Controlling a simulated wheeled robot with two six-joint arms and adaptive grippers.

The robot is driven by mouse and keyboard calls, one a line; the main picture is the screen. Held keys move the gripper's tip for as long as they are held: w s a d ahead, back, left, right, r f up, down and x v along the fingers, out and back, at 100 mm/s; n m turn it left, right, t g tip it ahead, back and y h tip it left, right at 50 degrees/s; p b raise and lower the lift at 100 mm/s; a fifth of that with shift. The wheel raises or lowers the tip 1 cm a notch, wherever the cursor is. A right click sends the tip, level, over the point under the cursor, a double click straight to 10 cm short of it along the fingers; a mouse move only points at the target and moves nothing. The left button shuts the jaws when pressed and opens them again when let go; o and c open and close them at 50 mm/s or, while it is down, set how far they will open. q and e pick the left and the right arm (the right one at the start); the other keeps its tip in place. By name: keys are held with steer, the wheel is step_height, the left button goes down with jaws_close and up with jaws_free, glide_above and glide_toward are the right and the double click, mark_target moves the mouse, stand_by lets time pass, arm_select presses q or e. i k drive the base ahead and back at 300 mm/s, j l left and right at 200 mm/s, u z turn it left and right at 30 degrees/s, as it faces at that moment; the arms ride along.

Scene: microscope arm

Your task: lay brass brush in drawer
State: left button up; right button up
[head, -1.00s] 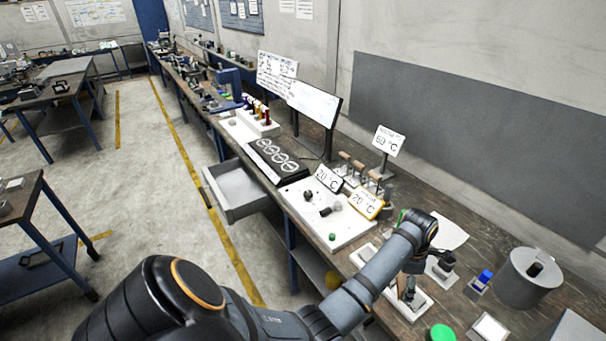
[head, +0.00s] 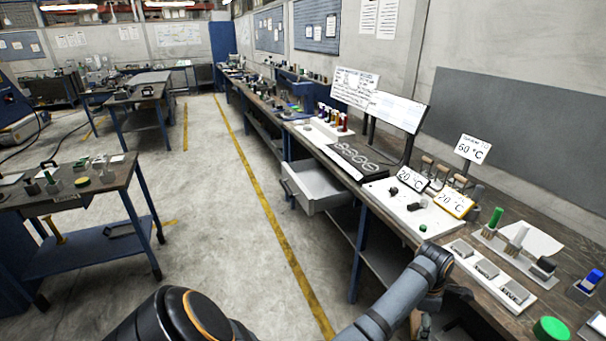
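The drawer (head: 311,189) is a pale grey open box pulled out from the bench front; its visible inside looks empty. Several wooden-handled tools (head: 441,172) stand in a rack behind the signs; I cannot tell whether one is the brass brush. My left arm comes up from the bottom, left of centre. Its wrist is in front of the white block tray, and its gripper (head: 425,325) points down near the bottom edge, mostly hidden. I cannot tell whether it is open or holds anything. The gripper is right of and nearer than the drawer. My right gripper is not in view.
A monitor (head: 397,111) stands behind. Floor left of the drawer is clear.

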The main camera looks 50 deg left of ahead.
mark_target(319, 183)
steer(key=i+j+u, duration=0.3)
steer(key=i+j, duration=0.2)
steer(key=i+j+u, duration=0.3)
steer(key=i+j, duration=0.3)
steer(key=i+j+u, duration=0.3)
steer(key=i, duration=0.3)
